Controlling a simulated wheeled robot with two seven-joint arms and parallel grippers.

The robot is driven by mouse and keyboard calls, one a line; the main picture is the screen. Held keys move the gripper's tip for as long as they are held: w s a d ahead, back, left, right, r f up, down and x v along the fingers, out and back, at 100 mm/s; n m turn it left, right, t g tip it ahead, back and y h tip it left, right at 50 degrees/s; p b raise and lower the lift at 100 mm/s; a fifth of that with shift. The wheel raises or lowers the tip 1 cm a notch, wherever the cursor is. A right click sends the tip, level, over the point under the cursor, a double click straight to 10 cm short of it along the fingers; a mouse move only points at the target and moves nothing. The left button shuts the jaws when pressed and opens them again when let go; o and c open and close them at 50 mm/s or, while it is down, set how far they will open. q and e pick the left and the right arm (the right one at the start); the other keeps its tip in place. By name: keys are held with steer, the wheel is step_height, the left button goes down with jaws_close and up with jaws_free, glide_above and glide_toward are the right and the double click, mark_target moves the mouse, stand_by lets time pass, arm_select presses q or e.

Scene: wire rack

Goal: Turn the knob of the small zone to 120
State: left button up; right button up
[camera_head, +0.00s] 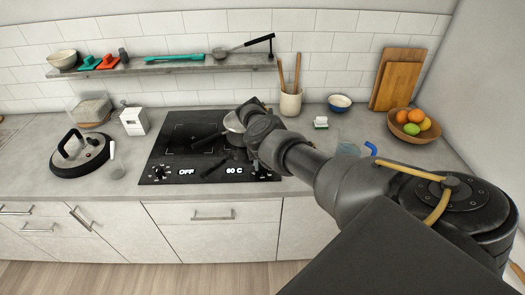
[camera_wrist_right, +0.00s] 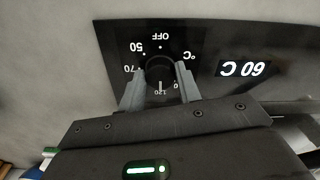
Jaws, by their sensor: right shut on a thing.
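The black cooktop (camera_head: 185,130) lies on the grey counter. Its front edge has a left knob (camera_head: 158,173) beside a display reading OFF, and a second display (camera_head: 234,170) reading 60 C. In the right wrist view, the knob (camera_wrist_right: 160,70) beside the 60 C display (camera_wrist_right: 241,69) sits between the fingers of my right gripper (camera_wrist_right: 161,78), which is shut on it. The dial lettering appears upside down: OFF, 50, 70 and 120. A short white mark shows near 120; I cannot tell whether it is the pointer. My left gripper is out of view.
A pan with a dark handle (camera_head: 208,143) is on the cooktop, partly behind my right arm. A utensil holder (camera_head: 290,103) and a fruit bowl (camera_head: 412,128) stand at the back.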

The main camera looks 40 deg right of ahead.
steer(key=o, duration=1)
steer(key=shift+c, duration=0.2)
steer(key=shift+r, duration=0.15)
